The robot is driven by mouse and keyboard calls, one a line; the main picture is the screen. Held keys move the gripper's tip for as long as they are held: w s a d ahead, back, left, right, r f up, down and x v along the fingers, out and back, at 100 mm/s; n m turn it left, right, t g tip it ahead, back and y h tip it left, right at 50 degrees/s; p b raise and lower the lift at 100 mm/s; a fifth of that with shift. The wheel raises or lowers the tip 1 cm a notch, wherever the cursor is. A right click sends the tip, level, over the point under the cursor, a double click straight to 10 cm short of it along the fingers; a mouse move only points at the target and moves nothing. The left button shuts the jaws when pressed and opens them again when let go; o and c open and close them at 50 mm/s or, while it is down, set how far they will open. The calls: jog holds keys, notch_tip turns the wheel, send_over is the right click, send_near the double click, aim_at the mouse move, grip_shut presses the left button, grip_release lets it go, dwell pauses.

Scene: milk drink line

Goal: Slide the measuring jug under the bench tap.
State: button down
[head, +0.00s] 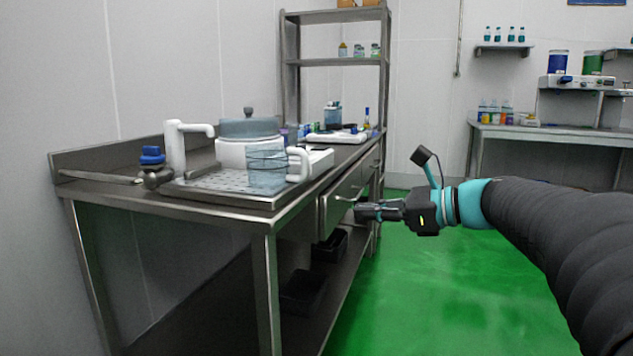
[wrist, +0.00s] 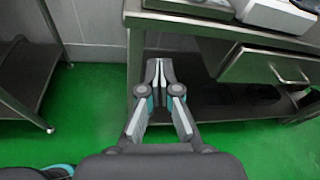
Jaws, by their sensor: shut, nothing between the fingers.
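The measuring jug (head: 268,166) is clear and bluish with a white handle on its right side. It stands upright near the front edge of a perforated metal drip tray (head: 215,181) on the steel bench. The white bench tap (head: 176,146) rises at the left, its spout pointing right, with a blue-handled valve (head: 152,156) beside it. The jug is to the right of the spout, apart from it. My gripper (head: 360,212) is shut and empty, in front of the bench's drawer side and below the bench top. In the wrist view, its fingertips (wrist: 158,64) meet.
A white container with a grey-blue lid (head: 248,132) stands behind the jug. A drawer with a handle (head: 345,196) is close to my gripper. Black bins (head: 303,290) sit on the lower shelf. The green floor (head: 440,300) is clear.

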jog(key=w+d+r+m+t+y, duration=0.2)
jog(key=w+d+r+m, duration=0.1)
jog(key=w+r, duration=0.1)
send_near(307, 173)
jog(key=x, duration=0.7)
jog(key=shift+w+a+b, duration=0.1)
jog(key=shift+b, duration=0.3)
